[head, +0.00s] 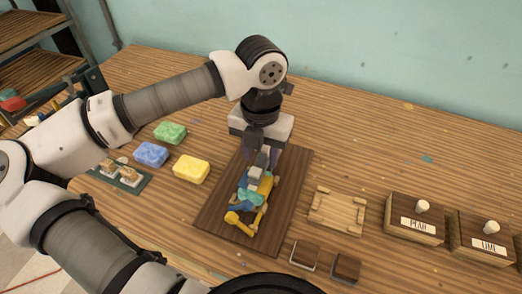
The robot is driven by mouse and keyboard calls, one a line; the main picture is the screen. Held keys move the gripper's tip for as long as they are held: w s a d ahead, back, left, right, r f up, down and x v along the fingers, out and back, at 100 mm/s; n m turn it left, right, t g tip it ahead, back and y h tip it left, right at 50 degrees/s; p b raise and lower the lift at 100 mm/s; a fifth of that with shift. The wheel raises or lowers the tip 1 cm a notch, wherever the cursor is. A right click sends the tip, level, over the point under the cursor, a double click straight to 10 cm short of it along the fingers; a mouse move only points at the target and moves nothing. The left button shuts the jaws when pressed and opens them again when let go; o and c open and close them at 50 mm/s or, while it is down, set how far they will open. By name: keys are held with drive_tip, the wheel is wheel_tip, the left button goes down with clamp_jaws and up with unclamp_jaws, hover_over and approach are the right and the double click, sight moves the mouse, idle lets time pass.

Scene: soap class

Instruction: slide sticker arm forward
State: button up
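A small device with yellow, teal, blue and grey parts stands on a dark brown board (212,222). I take its yellow bars (240,224) and grey block (257,174) to belong to the sticker arm, but I cannot make out which part is the arm itself. My gripper (266,150) points down over the far end of the device. Its fingers are small and partly hidden against the device and board. I cannot tell whether they touch the grey block or whether they are open.
Green (170,132), blue (151,154) and yellow (191,169) soap bars lie left of the board. A dark tray (139,186) holds small pieces. A pale wooden frame (337,210), small brown blocks (346,267) and knobbed boxes (414,218) stand right. The back right table is clear.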

sight(261, 158)
drive_tip(key=shift+r, duration=0.1)
wheel_tip(261, 158, up, 14)
drive_tip(key=b, duration=0.1)
idle(0.4)
drive_tip(key=shift+f, duration=0.25)
